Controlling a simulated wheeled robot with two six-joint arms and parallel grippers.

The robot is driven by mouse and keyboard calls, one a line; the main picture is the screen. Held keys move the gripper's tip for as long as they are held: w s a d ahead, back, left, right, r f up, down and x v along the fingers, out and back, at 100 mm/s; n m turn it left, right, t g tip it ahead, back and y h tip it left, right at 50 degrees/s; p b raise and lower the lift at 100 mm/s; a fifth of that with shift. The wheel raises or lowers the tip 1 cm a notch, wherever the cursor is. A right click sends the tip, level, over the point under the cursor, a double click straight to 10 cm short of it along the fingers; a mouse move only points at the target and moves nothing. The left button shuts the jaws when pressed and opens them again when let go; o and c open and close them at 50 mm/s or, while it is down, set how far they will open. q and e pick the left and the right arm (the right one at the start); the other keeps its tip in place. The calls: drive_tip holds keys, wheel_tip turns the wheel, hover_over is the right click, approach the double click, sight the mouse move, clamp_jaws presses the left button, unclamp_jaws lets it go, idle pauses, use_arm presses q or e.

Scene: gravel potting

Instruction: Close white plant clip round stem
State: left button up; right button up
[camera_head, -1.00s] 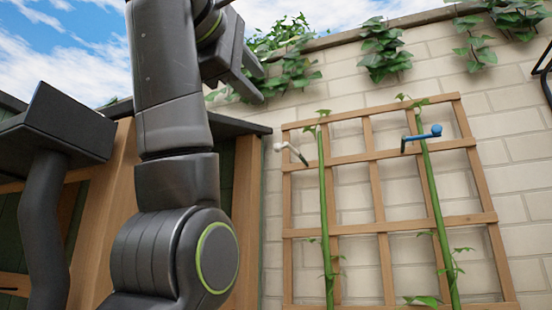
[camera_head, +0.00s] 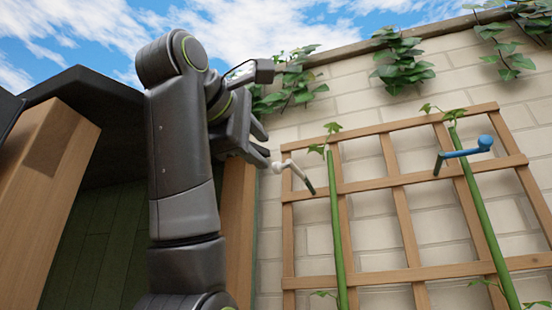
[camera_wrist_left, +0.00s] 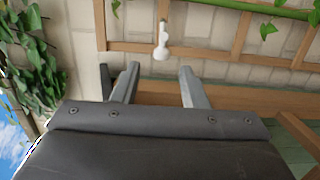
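The white plant clip (camera_head: 288,165) sticks out at the upper left of the trellis, just left of the left green stem (camera_head: 336,220). Its white knob points left, and its dark end slants down toward the stem. Whether it touches the stem I cannot tell. My left gripper (camera_head: 265,144) is open and empty, close to the left of the white knob. In the left wrist view the white clip (camera_wrist_left: 160,42) stands beyond and between the two spread fingers (camera_wrist_left: 158,72). My right gripper is in no view.
A blue clip (camera_head: 463,154) sits at the right stem (camera_head: 485,225). The wooden trellis (camera_head: 400,181) stands against a pale brick wall (camera_head: 340,88). Ivy (camera_head: 403,62) hangs from the wall top. A dark wooden structure (camera_head: 95,230) stands at the left.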

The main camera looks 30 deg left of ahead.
sight(274, 165)
use_arm(q)
drive_tip(key=w, duration=0.2)
drive_tip(key=w+a+p, duration=0.1)
drive_tip(key=w, duration=0.2)
drive_tip(key=shift+a, duration=0.15)
drive_tip(key=w+p, duration=0.2)
drive_tip(key=shift+w+f, duration=0.1)
drive_tip(key=shift+w, duration=0.4)
drive_tip(key=shift+w+a+f, duration=0.1)
drive_tip(key=shift+w, duration=0.05)
drive_tip(key=shift+c, duration=0.3)
drive_tip(key=c, duration=0.7)
clamp_jaws()
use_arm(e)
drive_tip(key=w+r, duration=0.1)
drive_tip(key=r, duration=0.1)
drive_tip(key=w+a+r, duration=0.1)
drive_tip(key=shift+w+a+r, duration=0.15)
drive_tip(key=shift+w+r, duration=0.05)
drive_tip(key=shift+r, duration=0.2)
